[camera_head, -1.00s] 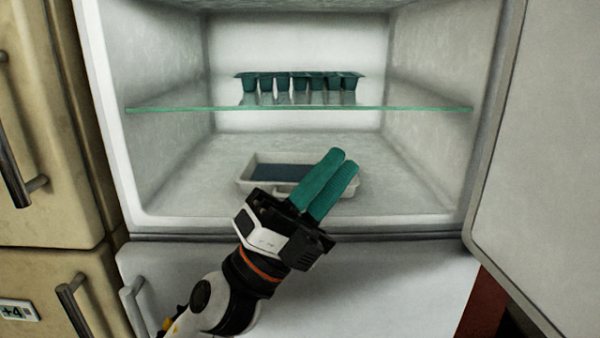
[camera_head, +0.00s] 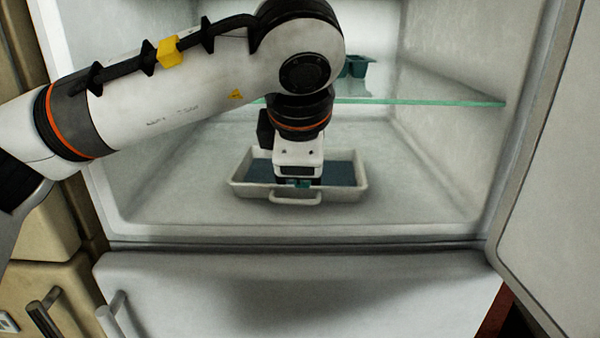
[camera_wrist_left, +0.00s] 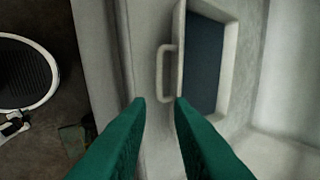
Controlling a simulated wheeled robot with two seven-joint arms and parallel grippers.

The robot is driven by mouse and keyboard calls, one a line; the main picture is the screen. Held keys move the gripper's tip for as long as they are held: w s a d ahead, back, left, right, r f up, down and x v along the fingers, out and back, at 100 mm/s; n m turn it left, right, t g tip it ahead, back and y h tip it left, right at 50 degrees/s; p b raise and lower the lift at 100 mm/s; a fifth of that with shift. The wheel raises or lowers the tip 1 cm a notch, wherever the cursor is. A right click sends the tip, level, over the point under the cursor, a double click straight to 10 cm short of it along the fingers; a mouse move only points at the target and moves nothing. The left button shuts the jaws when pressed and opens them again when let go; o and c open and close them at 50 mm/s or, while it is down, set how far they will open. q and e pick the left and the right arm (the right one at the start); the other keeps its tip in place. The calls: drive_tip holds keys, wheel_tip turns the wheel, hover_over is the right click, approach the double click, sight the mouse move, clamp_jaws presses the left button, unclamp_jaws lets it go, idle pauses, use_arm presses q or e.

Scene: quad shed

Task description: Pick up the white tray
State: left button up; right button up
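The white tray (camera_head: 350,194) sits on the floor of the open fridge compartment, its inside dark blue and a loop handle on its front side. In the left wrist view, the tray (camera_wrist_left: 231,62) and its handle (camera_wrist_left: 161,72) lie just beyond the fingertips. My right gripper is not in view.
A glass shelf (camera_head: 430,101) spans the compartment above the tray. A teal pot strip (camera_head: 357,68) on it is mostly hidden by my left arm. The open fridge door (camera_head: 550,150) stands at the right. A closed white drawer (camera_head: 300,300) is below.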

sight(304, 200)
use_arm(q)
drive_tip(key=p+x, duration=0.1)
drive_tip(key=x, duration=0.4)
drive_tip(key=shift+w+f+p, duration=0.1)
drive_tip(key=shift+p, duration=0.2)
drive_tip(key=p+x, duration=0.2)
drive_tip(key=x, duration=0.2)
drive_tip(key=shift+w+f, duration=0.15)
drive_tip(key=shift+f, duration=0.25)
clamp_jaws()
